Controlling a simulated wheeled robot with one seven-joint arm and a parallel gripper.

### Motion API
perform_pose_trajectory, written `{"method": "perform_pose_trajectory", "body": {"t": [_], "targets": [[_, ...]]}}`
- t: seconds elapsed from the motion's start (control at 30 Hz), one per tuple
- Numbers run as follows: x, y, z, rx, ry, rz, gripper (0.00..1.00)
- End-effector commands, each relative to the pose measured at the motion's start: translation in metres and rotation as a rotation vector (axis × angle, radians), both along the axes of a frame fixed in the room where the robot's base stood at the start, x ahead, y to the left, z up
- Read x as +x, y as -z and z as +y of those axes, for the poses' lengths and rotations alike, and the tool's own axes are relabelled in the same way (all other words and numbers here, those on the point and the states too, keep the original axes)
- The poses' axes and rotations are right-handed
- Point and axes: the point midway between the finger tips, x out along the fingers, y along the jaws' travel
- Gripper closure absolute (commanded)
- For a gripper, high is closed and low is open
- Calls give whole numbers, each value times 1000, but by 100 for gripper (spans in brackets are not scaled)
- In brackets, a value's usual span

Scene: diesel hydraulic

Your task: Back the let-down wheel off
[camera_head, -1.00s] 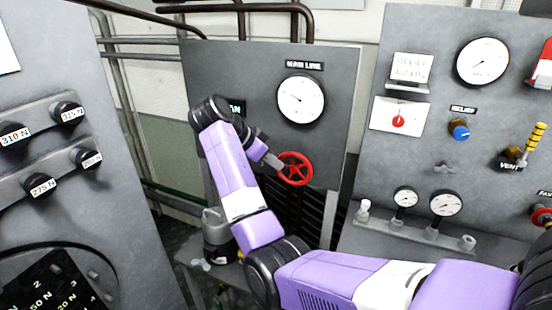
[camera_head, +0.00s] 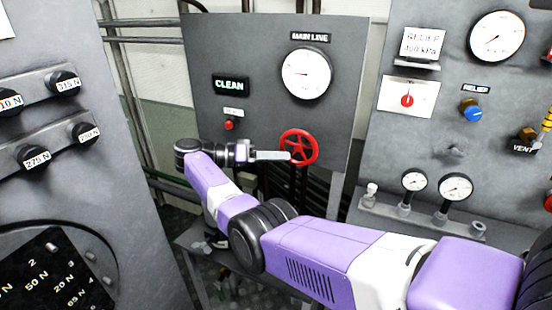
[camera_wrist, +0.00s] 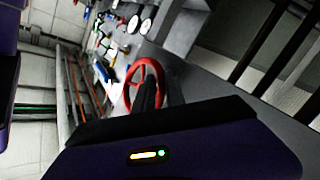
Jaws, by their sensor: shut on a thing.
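The red handwheel (camera_head: 315,149) stands out from the grey panel below the MAIN LINE gauge (camera_head: 307,73). My gripper (camera_head: 288,156) reaches it from the left, with its fingers lying level, and is shut on the left part of the wheel. In the wrist view the red wheel (camera_wrist: 131,80) shows beyond the gripper body, with a dark finger (camera_wrist: 148,97) overlapping it. The exact grip on rim or spoke is hidden. The gauge needle points to the left.
The right panel (camera_head: 425,125) carries gauges, a blue RELIEF knob (camera_head: 471,110) and a VENT handle (camera_head: 527,137). The left panel (camera_head: 85,205) carries labelled black knobs.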

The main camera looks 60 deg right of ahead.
Motion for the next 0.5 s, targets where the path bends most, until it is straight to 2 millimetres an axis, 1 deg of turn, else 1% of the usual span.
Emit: {"method": "perform_pose_trajectory", "body": {"t": [0.03,0.1,0.3,0.5], "targets": [[-5,8,-4,-3,8,46,100],[-7,11,-5,-7,8,110,100],[-14,17,-5,-21,7,275,100],[-20,19,-6,-30,7,399,100]]}}
